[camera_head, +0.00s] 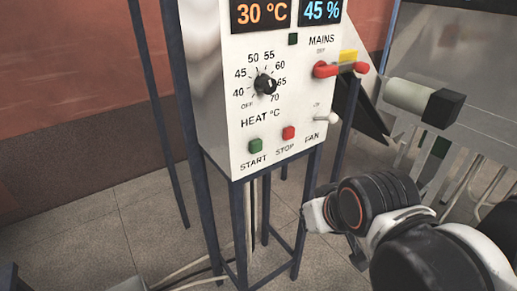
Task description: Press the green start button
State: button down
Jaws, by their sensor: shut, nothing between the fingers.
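The green start button (255,146) sits at the lower left of the front panel (230,110), above the label START. It is in plain view, with nothing in front of it. My arm (375,205) reaches in from the lower right, and its visible end is below and to the right of the button, clearly apart from it. I cannot make out my gripper's fingers.
A red stop button (288,133) and a fan toggle (326,119) are right of the start button. The heat knob (265,84) and red mains switch (340,69) are above. Dark stand legs (239,225) hold the box. A pale cylinder (410,97) juts out at right.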

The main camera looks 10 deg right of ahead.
aim_at(255, 146)
jog(key=j+z, duration=0.1)
jog(key=j, duration=0.3)
jog(key=k+j+z, duration=0.1)
jog(key=j, duration=0.3)
jog(key=k+j+z, duration=0.1)
jog(key=j, duration=0.3)
jog(key=k+j+z, duration=0.15)
jog(key=j, duration=0.25)
jog(key=k+j+z, duration=0.1)
jog(key=j, duration=0.3)
jog(key=i, duration=0.1)
